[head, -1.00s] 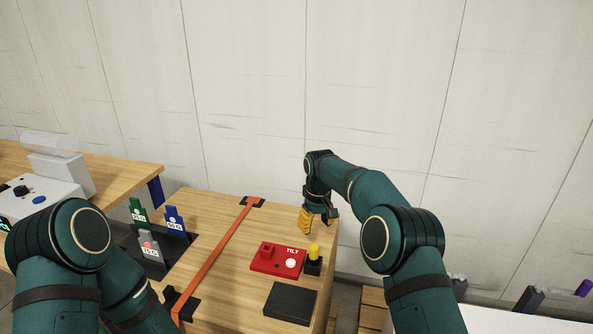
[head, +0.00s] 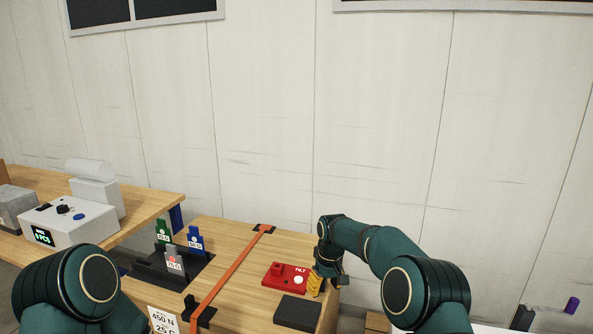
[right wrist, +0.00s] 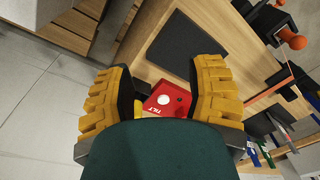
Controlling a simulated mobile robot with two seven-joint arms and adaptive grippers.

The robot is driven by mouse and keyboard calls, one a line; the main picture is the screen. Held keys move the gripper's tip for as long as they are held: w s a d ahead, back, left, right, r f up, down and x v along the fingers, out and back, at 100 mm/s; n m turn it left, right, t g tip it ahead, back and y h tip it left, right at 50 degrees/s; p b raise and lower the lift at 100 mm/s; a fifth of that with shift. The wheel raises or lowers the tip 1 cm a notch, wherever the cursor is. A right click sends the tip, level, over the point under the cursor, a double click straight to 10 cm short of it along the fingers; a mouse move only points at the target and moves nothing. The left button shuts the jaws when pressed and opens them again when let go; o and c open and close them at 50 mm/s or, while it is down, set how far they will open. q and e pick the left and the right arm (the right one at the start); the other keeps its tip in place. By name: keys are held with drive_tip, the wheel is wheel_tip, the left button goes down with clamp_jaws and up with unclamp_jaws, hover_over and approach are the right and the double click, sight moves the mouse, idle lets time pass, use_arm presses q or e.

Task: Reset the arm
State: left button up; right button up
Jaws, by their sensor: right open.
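My right arm reaches in from the right in the head view. Its yellow-fingered gripper (head: 315,284) is at the right edge of the wooden table (head: 240,240), beside the red TILT block (head: 287,276). In the right wrist view the two yellow fingers (right wrist: 163,85) stand apart, and the red block (right wrist: 166,101) shows between them. I see nothing held. My left arm (head: 85,285) shows at the lower left; its gripper is out of the picture.
A black pad (head: 297,312) lies in front of the red block. An orange strap (head: 235,270) crosses the table. A black rack (head: 150,272) holds green, blue and grey tagged pieces. A white device (head: 70,222) stands on the bench at left.

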drive_tip(key=s+f+m+y, duration=0.2)
drive_tip(key=s+f+y, duration=0.1)
drive_tip(key=s+f, duration=1.05)
drive_tip(key=s+d+f+m, duration=0.1)
drive_tip(key=s+f+m, duration=0.1)
drive_tip(key=s, duration=0.9)
drive_tip(key=s+d+f+m+t, duration=0.1)
drive_tip(key=s+f+m, duration=0.1)
drive_tip(key=s, duration=0.9)
drive_tip(key=shift+s+m, duration=0.3)
drive_tip(key=shift+m, duration=0.3)
drive_tip(key=shift+f, duration=0.1)
